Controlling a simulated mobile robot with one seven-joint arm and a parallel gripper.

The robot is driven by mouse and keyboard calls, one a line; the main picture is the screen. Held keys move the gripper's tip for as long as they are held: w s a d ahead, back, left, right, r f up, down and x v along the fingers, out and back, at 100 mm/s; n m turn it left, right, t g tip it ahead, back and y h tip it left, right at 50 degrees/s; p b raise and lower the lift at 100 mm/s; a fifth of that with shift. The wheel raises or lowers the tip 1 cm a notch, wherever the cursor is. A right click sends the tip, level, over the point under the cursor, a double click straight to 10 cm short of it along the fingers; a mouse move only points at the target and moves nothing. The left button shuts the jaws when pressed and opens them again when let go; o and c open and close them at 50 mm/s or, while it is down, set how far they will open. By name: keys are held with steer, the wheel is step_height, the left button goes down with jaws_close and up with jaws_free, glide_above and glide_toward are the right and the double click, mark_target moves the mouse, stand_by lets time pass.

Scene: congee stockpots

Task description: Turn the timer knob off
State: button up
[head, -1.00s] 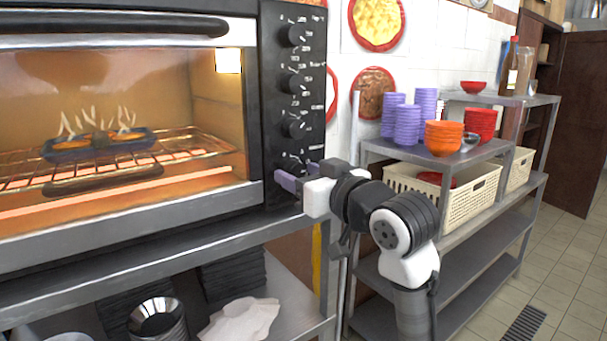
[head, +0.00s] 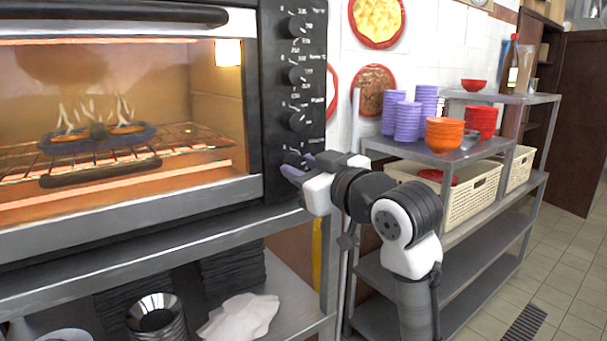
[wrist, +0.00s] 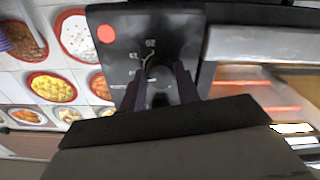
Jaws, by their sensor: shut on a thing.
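The toaster oven (head: 128,218) stands on the left with its inside lit orange. Its black control panel (head: 310,72) carries a column of dark knobs. The lowest knob (head: 295,158) is the timer knob, by its place and the numbers round it in the wrist view (wrist: 160,72). My gripper (head: 292,168) is at this knob, its purple fingers partly covering it in the head view. In the wrist view the two fingers (wrist: 159,88) are on either side of the knob, shut on it. The knob's pointer mark is too blurred to read.
A dish of food (head: 98,137) sits on the oven rack. A steel shelf (head: 300,290) under the oven holds bowls and a cloth (head: 240,316). To the right, a steel rack (head: 450,155) holds stacked purple and orange bowls and woven baskets.

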steer(key=n+b, duration=0.2)
steer(key=n, duration=0.2)
steer(key=shift+f+n, duration=0.1)
steer(key=shift+n, duration=0.2)
steer(key=n+b, duration=0.2)
steer(key=n, duration=0.2)
steer(key=shift+n, duration=0.3)
steer(key=n+b, duration=0.2)
steer(key=n, duration=0.2)
steer(key=shift+r+n+b, duration=0.2)
steer(key=shift+n+b, duration=0.3)
steer(key=shift+n, duration=1.9)
steer(key=o, duration=1)
steer(key=shift+c, duration=0.2)
steer(key=b+v, duration=0.2)
steer(key=v, duration=1.2)
